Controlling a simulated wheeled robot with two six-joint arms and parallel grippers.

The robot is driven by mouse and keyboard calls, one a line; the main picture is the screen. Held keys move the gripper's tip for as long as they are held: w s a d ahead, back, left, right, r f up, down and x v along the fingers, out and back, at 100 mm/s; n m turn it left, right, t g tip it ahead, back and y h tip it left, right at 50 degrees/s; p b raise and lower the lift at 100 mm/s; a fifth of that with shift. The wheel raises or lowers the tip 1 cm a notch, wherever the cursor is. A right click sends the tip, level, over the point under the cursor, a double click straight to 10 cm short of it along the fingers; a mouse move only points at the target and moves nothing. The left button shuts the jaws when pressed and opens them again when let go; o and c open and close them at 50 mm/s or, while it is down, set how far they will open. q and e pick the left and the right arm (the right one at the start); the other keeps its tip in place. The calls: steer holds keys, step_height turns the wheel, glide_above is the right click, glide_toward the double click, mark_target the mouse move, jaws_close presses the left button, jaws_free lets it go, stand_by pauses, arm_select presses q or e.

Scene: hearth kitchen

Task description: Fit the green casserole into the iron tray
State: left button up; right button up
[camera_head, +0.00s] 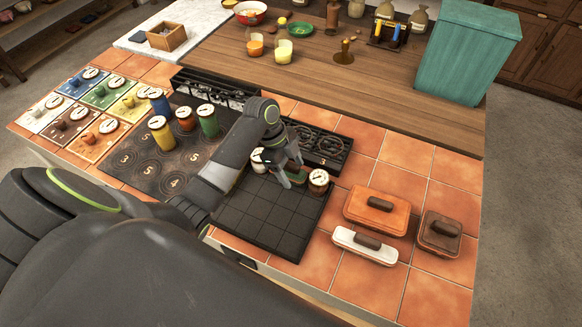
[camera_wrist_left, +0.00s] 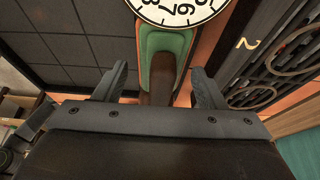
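The green casserole (camera_wrist_left: 165,42), with a brown handle (camera_wrist_left: 161,78), lies below my left gripper in the left wrist view. In the head view it is mostly hidden by the gripper. My left gripper (camera_head: 292,180) is open, with one finger on each side of the handle and gaps between. I cannot tell how far above the casserole the fingers are. The iron tray (camera_head: 265,222) is a dark, gridded square in front of the gripper; its grid also shows in the left wrist view (camera_wrist_left: 75,50). The casserole appears to be at the tray's far right edge. My right gripper is not in view.
Round white dials (camera_head: 318,178) stand close to the gripper. An orange casserole (camera_head: 372,214), a white one (camera_head: 350,248) and a brown one (camera_head: 438,235) sit on the tiles to the right. A burner grate (camera_head: 328,146) lies behind. The tray's visible grid looks bare.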

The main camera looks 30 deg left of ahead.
arm_select(q)
steer(key=shift+r, duration=0.15)
steer(key=b+v, duration=0.1)
steer(key=v, duration=1.1)
stand_by(0.3)
